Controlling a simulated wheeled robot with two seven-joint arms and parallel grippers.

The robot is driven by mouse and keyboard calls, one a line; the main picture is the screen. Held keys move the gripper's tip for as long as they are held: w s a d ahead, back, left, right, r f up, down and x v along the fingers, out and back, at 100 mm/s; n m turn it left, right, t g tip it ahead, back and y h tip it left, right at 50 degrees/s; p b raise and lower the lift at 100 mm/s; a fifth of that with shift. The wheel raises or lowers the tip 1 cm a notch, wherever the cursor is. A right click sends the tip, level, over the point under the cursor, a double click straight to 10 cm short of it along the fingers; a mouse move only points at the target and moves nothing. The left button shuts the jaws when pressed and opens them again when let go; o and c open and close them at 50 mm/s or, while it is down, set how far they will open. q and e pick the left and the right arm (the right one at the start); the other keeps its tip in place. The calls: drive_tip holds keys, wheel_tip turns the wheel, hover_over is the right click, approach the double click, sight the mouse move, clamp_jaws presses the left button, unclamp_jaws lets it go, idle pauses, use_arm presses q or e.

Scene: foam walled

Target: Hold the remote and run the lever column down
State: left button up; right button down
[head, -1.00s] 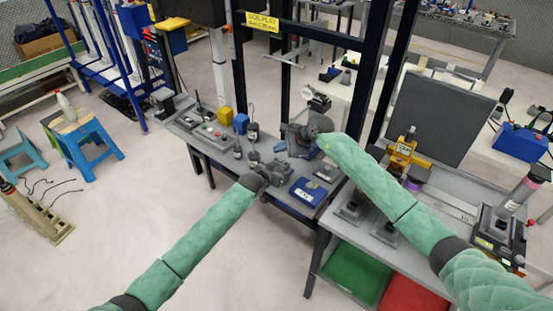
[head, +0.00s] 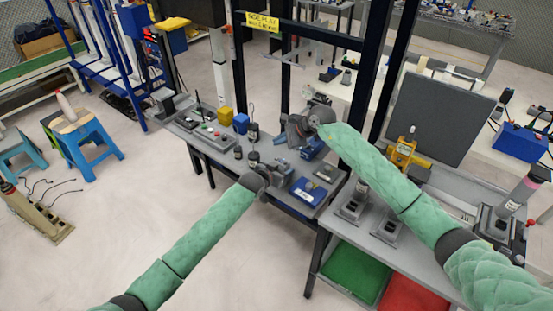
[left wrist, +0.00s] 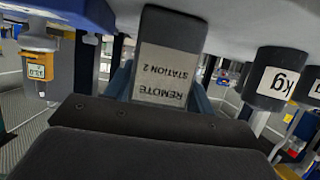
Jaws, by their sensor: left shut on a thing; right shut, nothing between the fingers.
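The remote (left wrist: 165,75), a dark grey block with a pale label reading "REMOTE STATION 2" upside down, sits between the fingers of my left gripper (left wrist: 160,90) in the left wrist view. In the head view my left gripper (head: 282,167) is shut at the front of the grey bench, and the remote is too small to make out there. My right gripper (head: 303,133) is shut and empty, above the bench behind the left one. A dark upright frame (head: 241,80) with a yellow sign stands behind. I cannot tell which part is the lever.
Black weights marked kg (left wrist: 275,80) hang into view right of the remote. A blue tray (head: 308,192) lies right of my left gripper. A grey control box (head: 207,136) and yellow block (head: 226,116) stand left on the bench.

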use_arm(q)
drive_tip(key=o, duration=1.1)
drive_tip(key=shift+o, duration=0.2)
